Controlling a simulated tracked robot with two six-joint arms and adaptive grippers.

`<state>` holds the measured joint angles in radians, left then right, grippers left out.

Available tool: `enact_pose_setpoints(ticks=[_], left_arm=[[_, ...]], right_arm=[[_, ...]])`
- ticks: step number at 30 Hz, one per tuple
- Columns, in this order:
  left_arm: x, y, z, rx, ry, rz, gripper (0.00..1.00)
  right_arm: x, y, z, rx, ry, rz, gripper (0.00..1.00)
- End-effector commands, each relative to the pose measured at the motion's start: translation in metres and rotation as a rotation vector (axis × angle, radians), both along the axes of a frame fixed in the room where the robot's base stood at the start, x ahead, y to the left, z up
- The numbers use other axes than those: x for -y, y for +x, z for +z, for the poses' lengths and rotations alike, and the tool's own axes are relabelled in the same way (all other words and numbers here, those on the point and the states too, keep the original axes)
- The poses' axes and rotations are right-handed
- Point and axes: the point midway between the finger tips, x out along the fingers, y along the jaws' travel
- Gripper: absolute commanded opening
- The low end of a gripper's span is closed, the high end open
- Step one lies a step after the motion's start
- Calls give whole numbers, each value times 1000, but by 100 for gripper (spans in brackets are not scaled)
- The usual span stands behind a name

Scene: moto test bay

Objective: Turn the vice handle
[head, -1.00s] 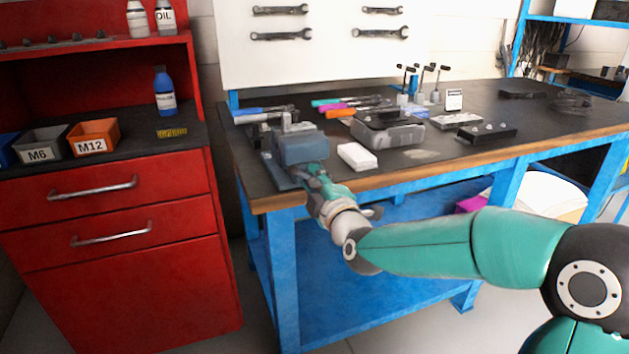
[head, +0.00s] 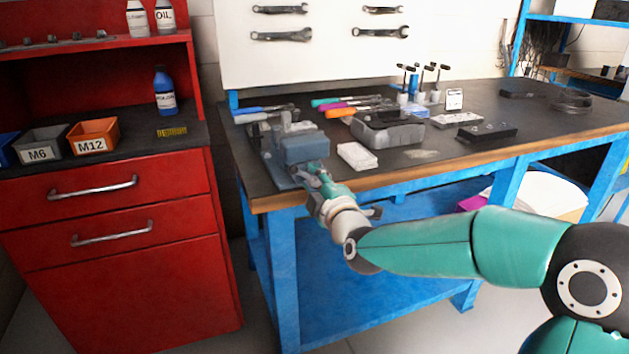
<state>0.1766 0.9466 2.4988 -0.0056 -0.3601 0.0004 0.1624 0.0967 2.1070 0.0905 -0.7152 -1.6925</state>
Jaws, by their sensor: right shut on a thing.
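The blue-grey vice (head: 303,148) stands at the front left corner of the workbench in the head view. My right arm reaches in from the right, and my right gripper (head: 318,176) is at the front of the vice, low against its near face. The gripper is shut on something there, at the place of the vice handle. The handle itself is hidden by the gripper, so its angle cannot be told. My left gripper is not in view.
A white box (head: 357,156) lies just right of the vice. A grey case (head: 388,131), screwdrivers (head: 352,104) and a black block (head: 487,132) lie further back on the workbench (head: 440,170). A red cabinet (head: 120,250) stands to the left.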

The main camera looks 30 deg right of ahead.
Motion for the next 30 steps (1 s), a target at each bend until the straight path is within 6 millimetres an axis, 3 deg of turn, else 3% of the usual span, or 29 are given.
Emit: enact_pose_setpoints(ticks=[2,3,7,20,30], left_arm=[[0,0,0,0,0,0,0],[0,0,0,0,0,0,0],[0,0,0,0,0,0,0],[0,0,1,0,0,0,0],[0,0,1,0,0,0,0]], right_arm=[[-1,1,1,1,-1,2,0],[-1,1,0,1,-1,2,32],[-1,1,0,0,-1,2,54],[-1,-7,1,1,0,0,54],[-15,-64,0,2,-1,0,54]])
